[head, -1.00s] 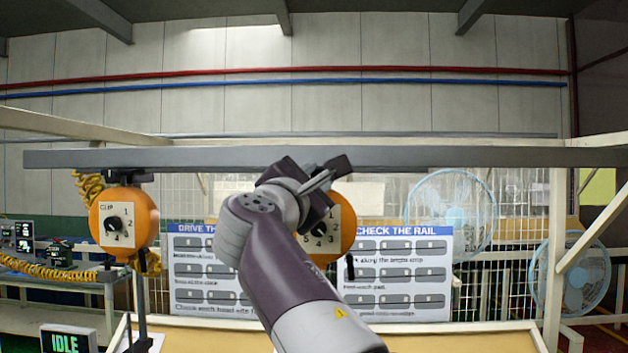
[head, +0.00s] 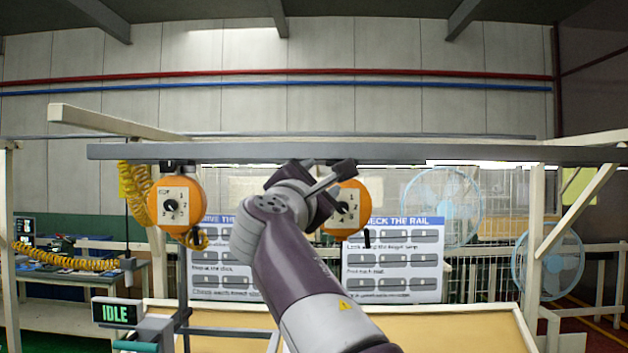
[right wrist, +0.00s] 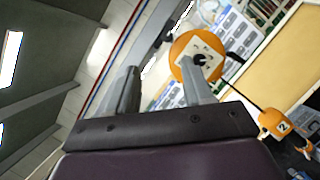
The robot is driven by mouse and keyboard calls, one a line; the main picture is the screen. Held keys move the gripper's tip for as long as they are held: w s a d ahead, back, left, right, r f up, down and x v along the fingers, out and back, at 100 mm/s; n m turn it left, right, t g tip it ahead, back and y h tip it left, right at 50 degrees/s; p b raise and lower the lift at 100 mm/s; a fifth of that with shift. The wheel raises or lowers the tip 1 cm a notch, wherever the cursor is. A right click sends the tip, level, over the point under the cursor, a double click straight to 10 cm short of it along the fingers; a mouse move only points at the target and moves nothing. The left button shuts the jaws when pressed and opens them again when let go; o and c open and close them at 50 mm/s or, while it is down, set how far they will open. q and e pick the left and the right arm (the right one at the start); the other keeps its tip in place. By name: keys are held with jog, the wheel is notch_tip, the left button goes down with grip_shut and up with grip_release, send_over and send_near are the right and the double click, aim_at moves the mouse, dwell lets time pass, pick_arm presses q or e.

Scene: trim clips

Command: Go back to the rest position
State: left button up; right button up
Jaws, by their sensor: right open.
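My right arm reaches up from the bottom of the head view. Its right gripper (head: 326,174) is raised, open and empty, in front of the overhead grey rail (head: 480,153). In the right wrist view, the two fingers of the right gripper (right wrist: 162,85) stand apart with nothing between them. An orange dial unit (head: 352,205) hangs just right of the gripper in the head view, partly covered by it. I cannot tell whether they touch. My left gripper is not in view.
Another orange dial unit (head: 174,206) hangs at left near a coiled yellow hose (head: 70,259). An IDLE display (head: 116,313) stands at lower left. Instruction boards (head: 400,262) are behind the arm. Blue fans (head: 548,265) stand at right. A tan work surface (head: 470,332) lies below.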

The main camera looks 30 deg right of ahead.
jog(key=w+a+f+m+g+y, duration=0.15)
jog(key=w+f+y, duration=0.25)
jog(key=f, duration=0.6)
jog(key=w+a+f+m+y, duration=0.1)
jog(key=w+f+m+y, duration=0.25)
jog(key=f, duration=0.65)
jog(key=s+a+f+m+g+y+b, duration=0.1)
jog(key=a+f+g+y, duration=0.1)
jog(key=f, duration=0.7)
jog(key=s+a+f+m+g+y+b, duration=0.1)
jog(key=a+f+m, duration=0.1)
jog(key=f, duration=0.7)
pick_arm(q)
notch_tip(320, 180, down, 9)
jog(key=b, duration=0.6)
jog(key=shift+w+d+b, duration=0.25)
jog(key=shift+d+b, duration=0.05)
pick_arm(e)
jog(key=s+a+f+m+g+y, duration=0.2)
jog(key=s+a+f+m+g, duration=0.1)
jog(key=s+f, duration=1)
jog(key=s+a+f+m+g+y, duration=0.2)
jog(key=s+f+m+g, duration=0.3)
jog(key=s+f, duration=0.8)
notch_tip(320, 180, down, 6)
jog(key=shift+s+a+f+m+y, duration=0.2)
jog(key=shift+a+m+y, duration=0.15)
jog(key=shift+a+m, duration=0.2)
jog(key=shift+w, duration=0.1)
